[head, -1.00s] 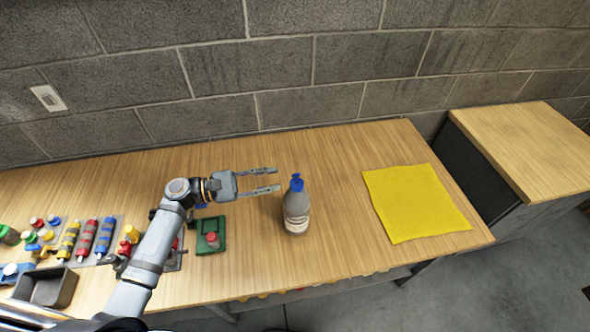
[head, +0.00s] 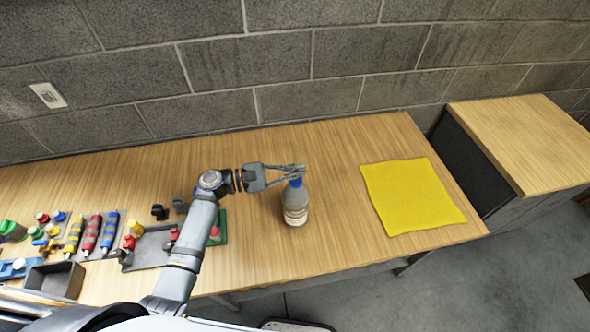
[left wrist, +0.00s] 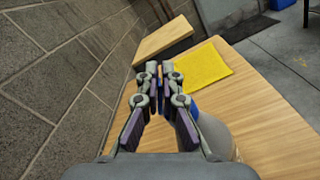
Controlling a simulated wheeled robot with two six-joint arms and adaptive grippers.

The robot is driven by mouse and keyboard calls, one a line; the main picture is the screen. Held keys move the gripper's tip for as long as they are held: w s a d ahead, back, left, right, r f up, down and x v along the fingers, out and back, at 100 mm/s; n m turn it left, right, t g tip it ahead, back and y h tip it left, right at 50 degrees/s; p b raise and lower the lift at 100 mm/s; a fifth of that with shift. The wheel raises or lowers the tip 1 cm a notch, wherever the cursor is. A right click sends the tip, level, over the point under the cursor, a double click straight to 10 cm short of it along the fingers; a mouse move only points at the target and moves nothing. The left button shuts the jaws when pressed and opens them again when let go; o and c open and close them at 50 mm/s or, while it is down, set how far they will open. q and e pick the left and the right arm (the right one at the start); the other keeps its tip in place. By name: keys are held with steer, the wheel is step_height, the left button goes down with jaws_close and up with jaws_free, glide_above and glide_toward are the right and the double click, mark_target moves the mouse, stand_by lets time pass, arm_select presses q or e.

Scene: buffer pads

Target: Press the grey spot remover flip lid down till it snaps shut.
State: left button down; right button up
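The grey spot remover bottle (head: 295,206) stands upright on the wooden table, with a pale label and a blue top (head: 296,182). My left gripper (head: 303,170) is at the bottle's top, its fingers drawn together just above and behind the blue part. The fingers partly cover the lid, so I cannot tell its angle or whether they touch it. In the left wrist view the fingertips (left wrist: 159,68) are close together with nothing held between them. The bottle (left wrist: 217,135) shows there to the right of the fingers, partly hidden. My right gripper is not in view.
A yellow cloth (head: 412,196) lies flat to the right of the bottle. At the left are a grey bin (head: 54,280), several coloured tubes (head: 91,234) and small capped items. A block wall stands behind the table, and a separate cabinet (head: 520,140) at the right.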

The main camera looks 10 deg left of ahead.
arm_select(q)
steer(key=m+b, duration=0.1)
steer(key=b, duration=0.1)
steer(key=s+f+m+b, duration=0.1)
steer(key=m+b, duration=0.1)
steer(key=f+m+b, duration=0.1)
steer(key=m+b, duration=0.1)
steer(key=shift+s+d+b, duration=0.15)
steer(key=shift+d+b, duration=0.05)
steer(key=shift+b, duration=0.1)
steer(key=shift+r+m, duration=0.1)
steer(key=shift+m, duration=0.2)
steer(key=shift+r, duration=0.15)
steer(key=c, duration=2)
jaws_free()
steer(key=o, duration=0.4)
steer(key=shift+s, duration=0.1)
steer(key=shift+o, duration=0.4)
